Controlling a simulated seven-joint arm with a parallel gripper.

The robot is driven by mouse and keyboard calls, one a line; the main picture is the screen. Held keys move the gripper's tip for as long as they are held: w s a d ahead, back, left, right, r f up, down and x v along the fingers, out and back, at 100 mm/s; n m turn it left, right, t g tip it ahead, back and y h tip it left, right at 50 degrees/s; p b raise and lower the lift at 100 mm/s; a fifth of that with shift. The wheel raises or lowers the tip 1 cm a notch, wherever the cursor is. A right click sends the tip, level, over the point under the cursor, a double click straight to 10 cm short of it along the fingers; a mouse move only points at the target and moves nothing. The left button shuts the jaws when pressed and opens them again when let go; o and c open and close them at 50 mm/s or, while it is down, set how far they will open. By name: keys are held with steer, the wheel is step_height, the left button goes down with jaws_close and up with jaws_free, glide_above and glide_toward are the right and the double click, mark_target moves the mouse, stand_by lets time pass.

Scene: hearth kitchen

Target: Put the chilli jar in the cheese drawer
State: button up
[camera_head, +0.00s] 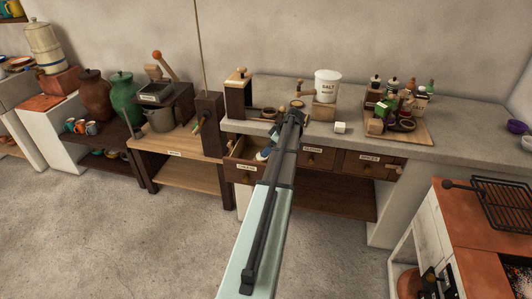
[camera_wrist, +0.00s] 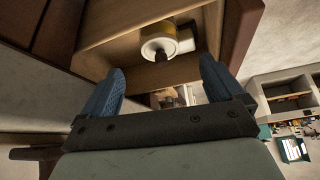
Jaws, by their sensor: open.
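The leftmost drawer (camera_head: 240,173) under the grey counter is pulled open; its label is too small to read surely. My gripper (camera_head: 264,154) is at this drawer, partly hidden behind my arm. In the wrist view my gripper (camera_wrist: 157,82) has its two blue fingers wide apart with nothing held between them. A pale jar-like thing with a yellowish band and dark knob (camera_wrist: 165,42) lies inside the wooden drawer (camera_wrist: 241,36), just beyond the fingertips. It may be the chilli jar; I see no readable label on it.
Two shut drawers (camera_head: 365,161) sit to the right. A dark wooden post (camera_head: 209,125) stands close left of the open drawer.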

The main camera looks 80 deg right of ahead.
steer(key=shift+v, duration=0.9)
